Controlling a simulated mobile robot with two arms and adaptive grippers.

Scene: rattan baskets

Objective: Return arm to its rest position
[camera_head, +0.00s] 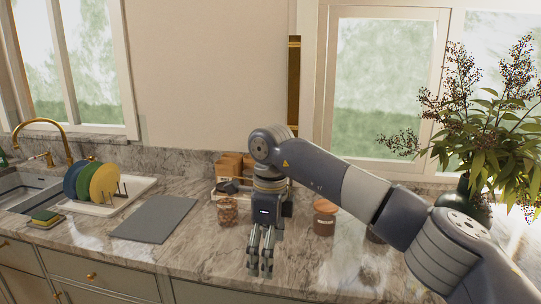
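My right arm comes in from the right over the counter. Its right gripper (261,262) points down near the counter's front edge, between a glass jar with brown contents (228,211) and a jar with a reddish-brown lid (325,216). The two fingers sit close side by side, and no object shows between them. From this angle I cannot tell whether they are open or shut. My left gripper is not in view.
A marble counter (200,250) runs below the windows. A grey mat (155,219), a rack with coloured plates (92,183), a sponge (46,218) and a sink (25,188) are left. Wooden blocks (230,165) stand behind. A leafy plant (490,150) stands right, near my arm.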

